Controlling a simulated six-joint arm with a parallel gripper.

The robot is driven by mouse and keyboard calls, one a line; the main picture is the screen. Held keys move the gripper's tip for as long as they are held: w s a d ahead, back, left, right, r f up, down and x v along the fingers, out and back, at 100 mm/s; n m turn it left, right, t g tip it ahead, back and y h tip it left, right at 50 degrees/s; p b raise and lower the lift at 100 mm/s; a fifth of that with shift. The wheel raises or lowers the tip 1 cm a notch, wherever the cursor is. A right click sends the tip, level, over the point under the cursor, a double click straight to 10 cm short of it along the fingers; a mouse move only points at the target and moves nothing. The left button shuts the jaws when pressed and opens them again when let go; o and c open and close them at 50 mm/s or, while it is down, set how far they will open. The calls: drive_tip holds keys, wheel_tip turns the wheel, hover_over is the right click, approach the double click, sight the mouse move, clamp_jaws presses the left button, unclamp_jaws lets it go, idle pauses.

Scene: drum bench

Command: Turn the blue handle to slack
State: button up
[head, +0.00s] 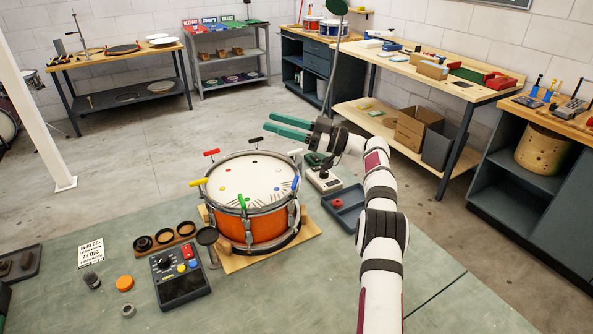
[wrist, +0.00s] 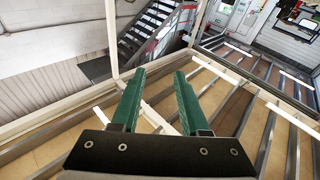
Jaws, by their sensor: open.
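The drum (head: 248,190) has an orange shell and a white head and sits on a wooden board (head: 232,266) on the bench. Coloured handles stand around its rim. The blue handle (head: 296,184) is at the right of the rim and is small in the head view. My gripper (head: 268,122) has green fingers. It is up behind and above the drum, pointing left, apart from the blue handle. In the wrist view my gripper (wrist: 160,78) is open with nothing between the fingers. The drum and the handle do not show there.
Red (head: 211,153), black (head: 256,140), yellow (head: 198,182) and green (head: 242,201) handles also stand on the rim. A dark control box (head: 180,284) is at the front left. A grey tray (head: 347,206) and a small device (head: 322,180) are to the right.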

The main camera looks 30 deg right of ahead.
drive_tip(key=w+a+r+m+t+h, duration=0.2)
drive_tip(key=r+m+t+h, duration=0.2)
drive_tip(key=r+t, duration=0.2)
drive_tip(key=w+a+r+m+t+h, duration=0.2)
drive_tip(key=a+r+m+t+h, duration=0.15)
drive_tip(key=r+t+h, duration=0.2)
drive_tip(key=s+f+m+g+h, duration=1.2)
drive_tip(key=s+f+h, duration=0.35)
drive_tip(key=h, duration=0.25)
approach(295, 186)
drive_tip(key=shift+n, duration=0.35)
drive_tip(key=x, duration=1.5)
drive_tip(key=shift+w+f, duration=0.15)
drive_tip(key=shift+w, duration=0.25)
drive_tip(key=shift+a, duration=0.1)
clamp_jaws()
